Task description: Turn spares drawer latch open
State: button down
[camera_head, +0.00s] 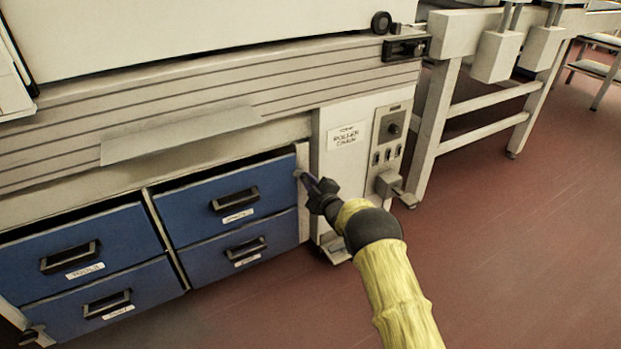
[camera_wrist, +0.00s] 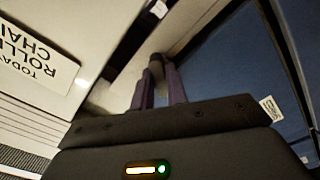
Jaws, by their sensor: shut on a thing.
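The latch (camera_wrist: 156,65) is a small dark knob on the pale post beside the blue drawers, and my fingers cover much of it. My gripper (camera_head: 304,179) is at this post, by the right edge of the upper right blue drawer (camera_head: 185,211). In the wrist view, the two purplish fingers of my gripper (camera_wrist: 160,83) are shut on the latch from either side. The latch's exact angle is hard to tell. The drawer has a black handle and a white label too small to read; it looks shut or nearly so.
Other blue drawers sit below (camera_head: 215,262) and to the left (camera_head: 118,240). Right of the post stands a pale cabinet (camera_head: 338,172) with a lettered sign and a control panel (camera_head: 391,128). A pale frame leg (camera_head: 430,130) stands beyond it. The red floor (camera_head: 520,250) at right is clear.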

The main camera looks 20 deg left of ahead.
jog(key=m+p, duration=0.2)
jog(key=m, duration=0.3)
jog(key=shift+m, duration=0.3)
jog(key=m, duration=0.5)
jog(key=shift+p, duration=0.3)
jog(key=c, duration=1.4)
grip_release()
jog(key=shift+d, duration=0.1)
jog(key=shift+s+d+p, duration=0.35)
jog(key=shift+d+p, duration=0.05)
jog(key=p+v, duration=0.5)
jog(key=v, duration=1.1)
jog(key=shift+s, duration=0.15)
